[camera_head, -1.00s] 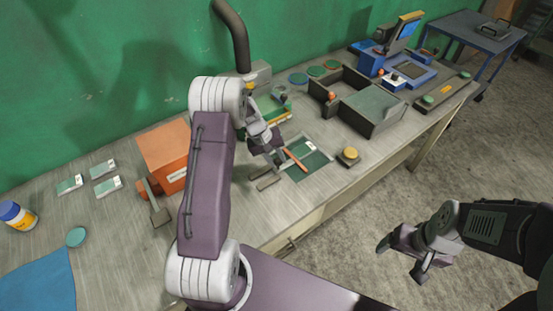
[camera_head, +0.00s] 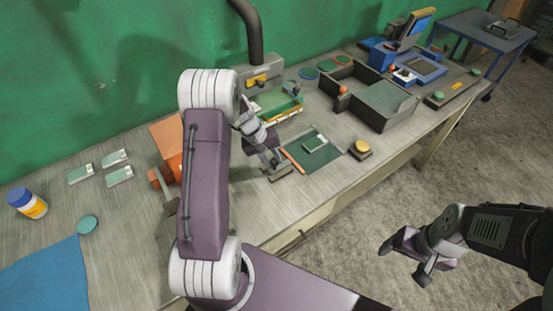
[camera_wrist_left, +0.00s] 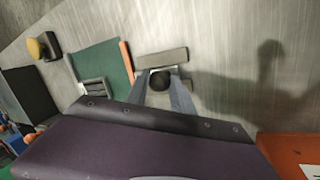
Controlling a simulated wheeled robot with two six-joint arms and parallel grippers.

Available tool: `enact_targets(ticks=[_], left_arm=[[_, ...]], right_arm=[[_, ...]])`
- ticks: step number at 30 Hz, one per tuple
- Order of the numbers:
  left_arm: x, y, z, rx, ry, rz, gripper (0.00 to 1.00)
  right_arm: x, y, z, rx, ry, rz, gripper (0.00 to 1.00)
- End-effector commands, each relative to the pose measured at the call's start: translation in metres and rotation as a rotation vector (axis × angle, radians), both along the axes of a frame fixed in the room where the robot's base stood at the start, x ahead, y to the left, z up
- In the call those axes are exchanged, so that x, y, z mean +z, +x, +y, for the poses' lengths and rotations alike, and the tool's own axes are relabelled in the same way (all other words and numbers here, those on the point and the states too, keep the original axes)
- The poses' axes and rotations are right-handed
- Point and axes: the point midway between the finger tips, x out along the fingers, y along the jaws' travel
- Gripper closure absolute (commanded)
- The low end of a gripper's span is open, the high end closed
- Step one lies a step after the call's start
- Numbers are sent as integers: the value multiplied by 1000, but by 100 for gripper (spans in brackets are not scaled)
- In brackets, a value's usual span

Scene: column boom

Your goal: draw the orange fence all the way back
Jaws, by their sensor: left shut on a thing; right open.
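The orange fence (camera_head: 292,160) is a thin bar along the left edge of a dark green mat (camera_head: 325,158). A grey block (camera_head: 281,174) sits just left of it. My left gripper (camera_head: 270,161) is over this block. In the left wrist view its fingers (camera_wrist_left: 165,90) are shut on a round black knob (camera_wrist_left: 160,80) beside the grey block (camera_wrist_left: 162,58), and the fence (camera_wrist_left: 126,61) shows next to the block. Whether block and fence are joined is hard to see. My right gripper (camera_head: 405,262) is open and empty, over the floor.
An orange box (camera_head: 168,143) stands left of my arm. Bench left of the grey block looks bare.

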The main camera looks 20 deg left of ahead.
Motion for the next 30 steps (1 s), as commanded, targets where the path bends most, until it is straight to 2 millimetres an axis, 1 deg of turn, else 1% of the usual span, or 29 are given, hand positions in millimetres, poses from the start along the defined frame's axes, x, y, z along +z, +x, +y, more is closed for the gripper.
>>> enact_targets(ticks=[1,8,9,10,11,20,23,30], left_arm=[[-2,-4,3,-1,3,8,100],[-2,-5,3,-1,3,10,100],[-2,-5,3,-1,3,10,60],[-2,-5,3,-1,3,10,52],[-2,-4,2,-1,2,10,50],[0,-3,3,0,3,6,50],[13,-5,7,0,5,2,50],[62,-16,24,3,4,3,50]], right_arm=[[0,0,0,0,0,0,19],[1,0,0,0,0,0,19],[1,0,0,0,0,0,19],[1,0,0,0,0,-1,19],[1,0,0,0,0,0,19],[1,0,0,0,0,-1,19],[0,0,0,0,0,-1,19],[-2,0,0,0,0,0,19]])
